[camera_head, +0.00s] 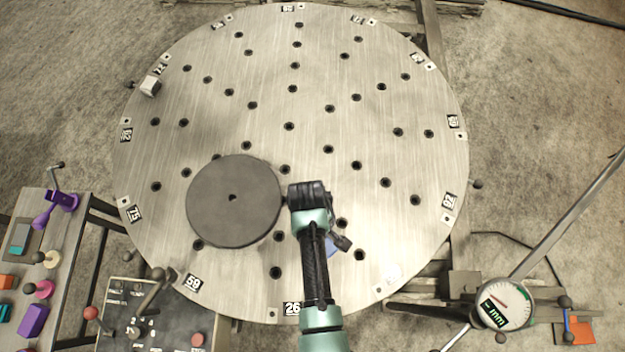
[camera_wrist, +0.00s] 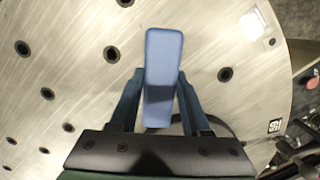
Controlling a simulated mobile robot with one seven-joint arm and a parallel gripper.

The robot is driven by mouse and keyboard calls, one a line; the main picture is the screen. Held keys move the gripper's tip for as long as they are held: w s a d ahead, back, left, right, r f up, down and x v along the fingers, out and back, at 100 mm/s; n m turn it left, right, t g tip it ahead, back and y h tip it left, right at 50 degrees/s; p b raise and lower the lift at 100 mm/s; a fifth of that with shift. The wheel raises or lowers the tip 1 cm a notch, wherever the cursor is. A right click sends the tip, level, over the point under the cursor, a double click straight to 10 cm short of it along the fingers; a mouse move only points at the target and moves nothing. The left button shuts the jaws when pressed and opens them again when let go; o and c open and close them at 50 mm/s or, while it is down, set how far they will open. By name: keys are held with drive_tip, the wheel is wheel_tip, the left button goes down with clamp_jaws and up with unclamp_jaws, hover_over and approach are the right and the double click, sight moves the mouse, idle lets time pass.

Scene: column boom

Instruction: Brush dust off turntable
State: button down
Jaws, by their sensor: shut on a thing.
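The turntable (camera_head: 330,75) is a large round brushed-metal plate with dark holes and numbered labels along its rim. It also fills most of the wrist view (camera_wrist: 70,60). My gripper (camera_wrist: 163,88) is shut on a blue, rounded bar, which I take to be the brush (camera_wrist: 164,52); no bristles show. In the head view a small blue part of the brush (camera_head: 333,250) shows beside my arm, over the lower right of the turntable. My arm hides most of the gripper there. I cannot tell whether the brush touches the plate. No dust is clearly distinguishable; a pale patch (camera_head: 390,273) lies near the lower right rim.
A dark grey disc (camera_head: 233,215) lies on the turntable left of my arm. A small metal block (camera_head: 150,86) sits near the upper left rim. A control panel (camera_head: 140,325), a side bench with coloured items, and a dial gauge (camera_head: 503,303) stand around the lower rim.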

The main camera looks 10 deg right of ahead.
drive_tip(key=shift+r+p, duration=0.75)
drive_tip(key=shift+r, duration=0.45)
